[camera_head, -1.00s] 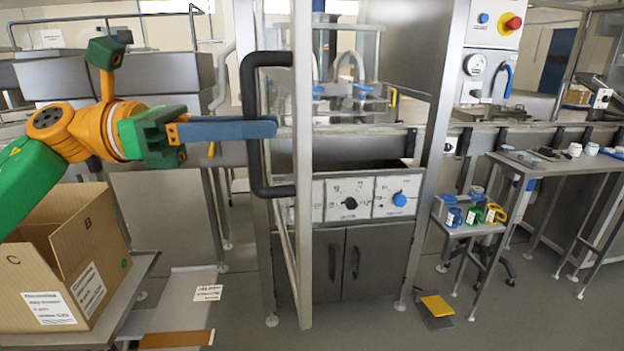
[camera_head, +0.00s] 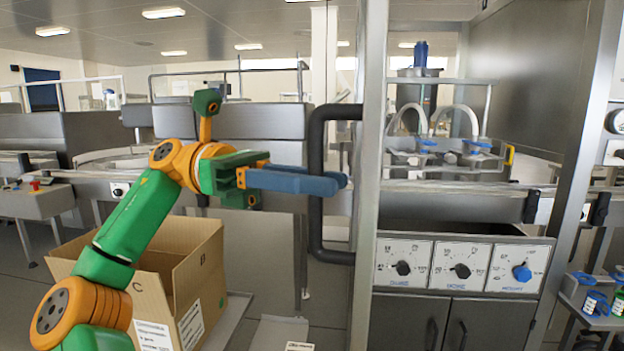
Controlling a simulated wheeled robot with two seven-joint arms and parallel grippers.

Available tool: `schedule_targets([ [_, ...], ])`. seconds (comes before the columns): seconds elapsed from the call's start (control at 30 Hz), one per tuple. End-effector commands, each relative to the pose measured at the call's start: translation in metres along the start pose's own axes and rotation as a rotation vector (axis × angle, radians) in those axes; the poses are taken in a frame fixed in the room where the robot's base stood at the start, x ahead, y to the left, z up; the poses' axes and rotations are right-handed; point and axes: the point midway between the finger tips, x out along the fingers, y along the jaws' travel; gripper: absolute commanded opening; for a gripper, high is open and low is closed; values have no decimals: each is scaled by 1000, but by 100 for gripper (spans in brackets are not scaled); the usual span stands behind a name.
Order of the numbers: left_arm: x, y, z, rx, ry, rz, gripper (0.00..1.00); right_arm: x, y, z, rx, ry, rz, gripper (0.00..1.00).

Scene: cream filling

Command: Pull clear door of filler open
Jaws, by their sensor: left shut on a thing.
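The filler (camera_head: 462,262) stands right of centre, with white control panels and grey cabinet doors below. The upright metal edge of its clear door (camera_head: 370,160) runs up the filler's left side; the clear pane is hard to make out, so I cannot tell how far it stands open. A black C-shaped handle (camera_head: 316,225) is fixed to that edge and sticks out to the left. My left gripper (camera_head: 340,182), with blue fingers, reaches in from the left and is shut on the handle's upright bar, its fingertips showing past it. My right gripper is not in view.
An open cardboard box (camera_head: 205,275) stands below my left arm. Steel tanks and rails fill the back left. A small stand with blue-topped items (camera_head: 596,303) is at the lower right. Some floor shows between box and filler.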

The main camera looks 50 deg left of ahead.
Motion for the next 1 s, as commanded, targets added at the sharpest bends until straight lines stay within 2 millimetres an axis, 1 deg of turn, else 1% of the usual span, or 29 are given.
schedule_targets([
  [0.1, 0, 0, 2, 2, -6, 3, 0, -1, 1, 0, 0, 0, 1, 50],
  [0.13, 0, 0, 2, 2, -6, 3, 22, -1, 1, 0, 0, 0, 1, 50],
  [0.23, 0, 0, 2, 2, -5, 3, 49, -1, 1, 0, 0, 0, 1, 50],
  [0.5, 0, 0, 1, 1, -3, 2, 50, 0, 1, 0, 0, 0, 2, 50],
  [0.57, -4, 0, 2, 2, -5, 3, 50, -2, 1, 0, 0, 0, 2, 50],
  [0.67, -23, 1, 4, 2, -8, 5, 50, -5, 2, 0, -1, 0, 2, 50],
  [0.7, -33, 1, 6, 3, -9, 5, 50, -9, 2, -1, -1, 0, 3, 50],
  [0.8, -53, 1, 6, 1, -9, 5, 50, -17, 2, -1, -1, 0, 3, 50],
  [0.9, -66, 1, 5, 1, -6, 3, 50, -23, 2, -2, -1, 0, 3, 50],
  [1.0, -71, 0, 2, 1, -4, 2, 50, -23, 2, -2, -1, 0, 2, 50],
])
